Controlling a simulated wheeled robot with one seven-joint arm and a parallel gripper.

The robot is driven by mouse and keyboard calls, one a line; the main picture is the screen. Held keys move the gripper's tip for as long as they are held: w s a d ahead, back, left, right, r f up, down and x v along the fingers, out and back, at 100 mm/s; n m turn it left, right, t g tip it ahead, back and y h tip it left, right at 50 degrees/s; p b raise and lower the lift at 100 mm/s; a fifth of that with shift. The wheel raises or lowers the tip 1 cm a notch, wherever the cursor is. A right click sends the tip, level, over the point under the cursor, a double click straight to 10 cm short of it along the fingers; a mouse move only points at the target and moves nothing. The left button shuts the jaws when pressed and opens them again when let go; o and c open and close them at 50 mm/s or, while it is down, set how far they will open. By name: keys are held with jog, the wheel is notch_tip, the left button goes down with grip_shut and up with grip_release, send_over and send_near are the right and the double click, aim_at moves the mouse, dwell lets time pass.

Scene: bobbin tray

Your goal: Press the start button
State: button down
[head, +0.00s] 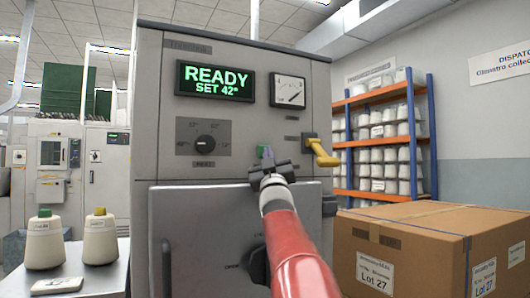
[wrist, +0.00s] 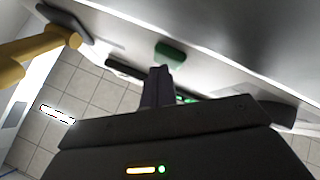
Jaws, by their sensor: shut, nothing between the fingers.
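The machine's grey front panel (head: 225,125) carries a green start button (head: 261,150), partly hidden behind my gripper in the head view. The green button also shows in the wrist view (wrist: 170,53), just beyond my fingertips. My gripper (head: 267,161) is shut and empty, with its fingers pointing at the panel close to the button. In the wrist view the shut fingers (wrist: 161,72) lie a little below the button, and a small gap seems to remain. The panel's display (head: 215,81) reads "READY SET 42°".
A yellow lever (head: 322,152) sticks out right of the button. A dial (head: 204,143) is on the left and a gauge (head: 290,91) above. A cardboard box (head: 425,235) stands at the right. Two bobbins (head: 100,240) stand on a table at the left.

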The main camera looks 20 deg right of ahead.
jog(key=shift+w, duration=0.2)
jog(key=shift+s, duration=0.1)
dwell(0.4)
jog(key=shift+s+b, duration=0.75)
jog(key=shift+s+d+b, duration=0.1)
jog(key=shift+s+b, duration=1.75)
jog(key=shift+s, duration=0.65)
